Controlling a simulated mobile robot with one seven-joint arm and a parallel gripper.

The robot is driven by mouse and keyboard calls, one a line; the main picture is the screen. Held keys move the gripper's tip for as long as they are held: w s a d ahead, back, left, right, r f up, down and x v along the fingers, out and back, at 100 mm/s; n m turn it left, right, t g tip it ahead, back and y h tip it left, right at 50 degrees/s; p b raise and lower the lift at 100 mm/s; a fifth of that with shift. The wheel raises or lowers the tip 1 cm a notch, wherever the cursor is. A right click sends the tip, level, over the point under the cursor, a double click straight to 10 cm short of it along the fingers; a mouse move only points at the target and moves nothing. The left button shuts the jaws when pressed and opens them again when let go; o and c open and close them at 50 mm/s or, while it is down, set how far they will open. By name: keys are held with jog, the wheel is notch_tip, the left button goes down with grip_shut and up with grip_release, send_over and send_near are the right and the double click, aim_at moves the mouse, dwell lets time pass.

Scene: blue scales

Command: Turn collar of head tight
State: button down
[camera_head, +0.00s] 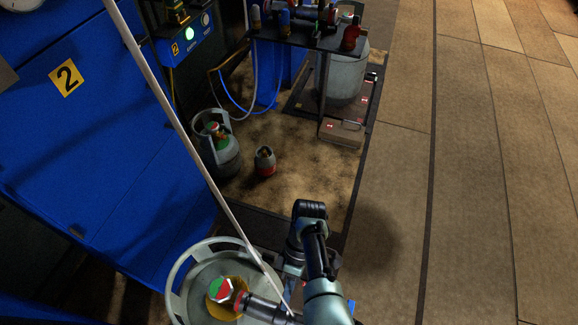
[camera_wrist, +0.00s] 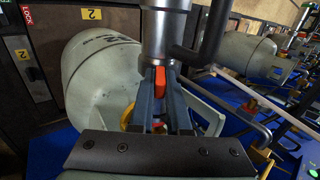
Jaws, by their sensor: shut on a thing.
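A grey gas cylinder (camera_head: 190,292) with a round guard ring stands at the bottom of the head view; a yellow ring surrounds the middle of its top. A red, green and white piece (camera_head: 220,289) sits over that middle, beside a silver metal body. In the wrist view, a silver cylindrical head (camera_wrist: 165,30) comes down from the top edge. My gripper (camera_wrist: 160,90) is just below it, shut on a red-orange part (camera_wrist: 160,77) between its fingers. The collar cannot be told apart clearly, and my arm hides part of the cylinder in the head view.
A pale pole or hose (camera_head: 190,150) runs diagonally across the head view past the cylinder. A blue cabinet (camera_head: 90,120) stands at left. A grey bottle (camera_head: 217,150) and a small grey-red bottle (camera_head: 265,162) stand on the floor. The floor at right is clear.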

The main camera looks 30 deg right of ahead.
jog(key=c, duration=0.9)
grip_release()
jog(key=p+v, duration=0.1)
jog(key=v, duration=1.2)
jog(key=shift+f, duration=0.1)
